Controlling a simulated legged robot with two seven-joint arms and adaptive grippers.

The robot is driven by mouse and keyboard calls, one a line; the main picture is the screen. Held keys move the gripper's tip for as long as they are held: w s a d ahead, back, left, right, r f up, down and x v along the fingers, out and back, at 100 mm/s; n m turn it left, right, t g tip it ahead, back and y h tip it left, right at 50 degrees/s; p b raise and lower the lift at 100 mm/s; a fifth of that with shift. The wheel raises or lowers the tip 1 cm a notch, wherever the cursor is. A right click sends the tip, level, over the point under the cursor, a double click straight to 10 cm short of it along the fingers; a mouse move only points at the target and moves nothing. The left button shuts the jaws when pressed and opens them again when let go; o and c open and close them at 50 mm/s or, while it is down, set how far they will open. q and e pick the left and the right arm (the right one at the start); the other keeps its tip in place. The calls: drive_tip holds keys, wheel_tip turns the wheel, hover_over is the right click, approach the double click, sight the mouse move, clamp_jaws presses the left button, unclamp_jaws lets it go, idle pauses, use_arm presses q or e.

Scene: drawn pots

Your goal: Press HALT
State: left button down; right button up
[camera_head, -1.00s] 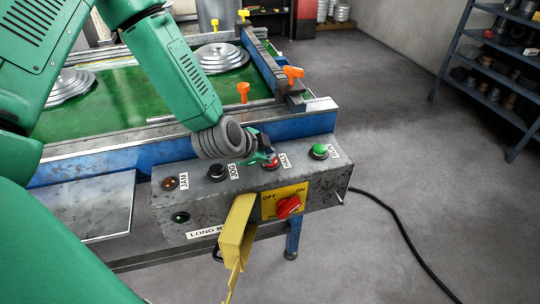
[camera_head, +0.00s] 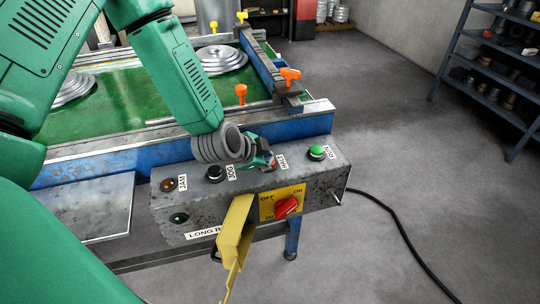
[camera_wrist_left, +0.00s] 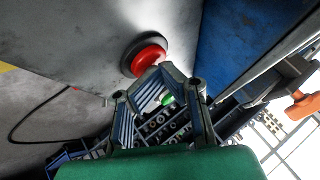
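The red HALT button (camera_head: 272,165) is on the sloped top of the grey control box (camera_head: 215,205), beside its HALT label. My left gripper (camera_head: 266,160) reaches over it from the left and partly hides it. In the left wrist view the red button (camera_wrist_left: 149,58) is large, in a dark collar, just beyond the fingertips (camera_wrist_left: 164,72). The fingers meet at their tips, with nothing held. I cannot tell whether they touch the button. My right gripper is not in view.
A green RUN button (camera_head: 317,152) is right of HALT; a black JOG button (camera_head: 215,173) and amber JAM lamp (camera_head: 168,185) are left. A red rotary switch (camera_head: 286,207) on a yellow plate and a yellow flap (camera_head: 235,235) are on the front.

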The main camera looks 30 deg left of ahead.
use_arm(q)
drive_tip(key=shift+a, duration=0.1)
drive_tip(key=shift+a+r+p, duration=0.1)
drive_tip(key=shift+r+p, duration=0.35)
drive_tip(key=shift+r, duration=0.05)
wheel_tip(320, 180, up, 5)
drive_tip(key=p, duration=0.4)
drive_tip(key=shift+r+p, duration=0.15)
drive_tip(key=shift+p, duration=0.25)
